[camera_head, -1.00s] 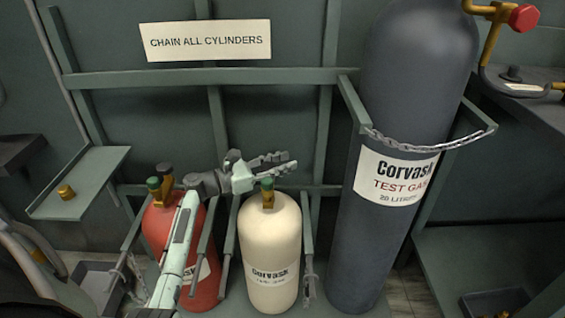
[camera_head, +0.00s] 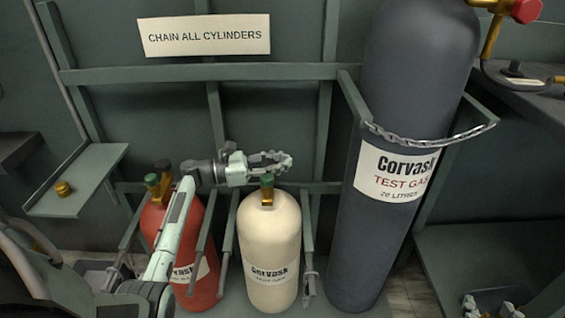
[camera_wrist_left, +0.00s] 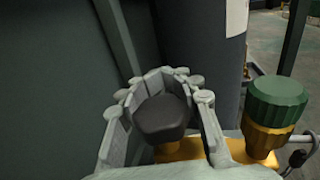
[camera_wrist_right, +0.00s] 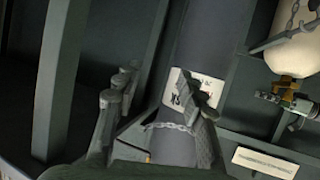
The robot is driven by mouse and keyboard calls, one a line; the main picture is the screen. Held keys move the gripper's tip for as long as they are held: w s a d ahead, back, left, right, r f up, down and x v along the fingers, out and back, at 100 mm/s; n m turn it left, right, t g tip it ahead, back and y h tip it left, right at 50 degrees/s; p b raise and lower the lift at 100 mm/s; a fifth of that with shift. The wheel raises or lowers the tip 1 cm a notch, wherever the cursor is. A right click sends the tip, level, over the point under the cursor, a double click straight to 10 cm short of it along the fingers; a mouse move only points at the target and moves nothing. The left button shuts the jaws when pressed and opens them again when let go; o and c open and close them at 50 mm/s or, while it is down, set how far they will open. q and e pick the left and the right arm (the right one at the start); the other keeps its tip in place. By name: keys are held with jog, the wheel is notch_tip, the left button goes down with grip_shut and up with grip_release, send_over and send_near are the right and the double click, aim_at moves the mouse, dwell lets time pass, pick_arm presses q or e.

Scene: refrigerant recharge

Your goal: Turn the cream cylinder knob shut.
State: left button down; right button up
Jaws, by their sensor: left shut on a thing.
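The cream cylinder (camera_head: 270,240) stands upright in the rack, with a green cap (camera_head: 267,181) on its brass valve. In the left wrist view the green cap (camera_wrist_left: 276,103) is to the right of a black knob (camera_wrist_left: 163,118) on the brass valve body. My left gripper (camera_head: 284,161) is just behind the green cap, its fingers curved round the black knob and shut on it. In the head view the black knob is hidden. My right gripper (camera_wrist_right: 160,102) is open and empty; its fingertips (camera_head: 488,306) show at the lower right of the head view.
A red cylinder (camera_head: 192,243) stands left, partly behind my left arm. A tall grey cylinder (camera_head: 350,235) stands right, with a chain (camera_head: 430,141) across it. Rack bars (camera_head: 309,245) flank the cream cylinder. A small shelf (camera_head: 95,165) holds a brass part.

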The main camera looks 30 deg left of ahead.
pick_arm(q)
jog(key=m+g+h+b, duration=0.1)
jog(key=g, duration=0.1)
jog(key=s+m+g+h+b, duration=0.1)
jog(key=m+g, duration=0.1)
jog(key=m+g+h+b, duration=0.1)
jog(key=g+h+b, duration=0.1)
jog(key=shift+s+d+m, duration=0.15)
jog(key=shift+d+m, duration=0.25)
jog(key=shift+s+m+g+h, duration=0.15)
jog(key=shift+m+g+h, duration=0.2)
jog(key=shift+g, duration=0.35)
pick_arm(e)
jog(key=s+a+r+t+y, duration=0.1)
jog(key=a+r+t+y, duration=0.1)
jog(key=r+t, duration=0.3)
jog(key=s+a+r+t+y, duration=0.1)
jog(key=a+r+t+y, duration=0.2)
jog(key=r, duration=1)
jog(key=shift+a+t, duration=0.2)
jog(key=shift+t, duration=0.9)
jog(key=shift+s, duration=0.1)
pick_arm(q)
jog(key=c, duration=1.1)
grip_release()
jog(key=shift+d, duration=0.1)
jog(key=shift+o, duration=0.2)
jog(key=shift+r, duration=0.1)
notch_tip(320, 180, up, 10)
jog(key=shift+o, duration=0.4)
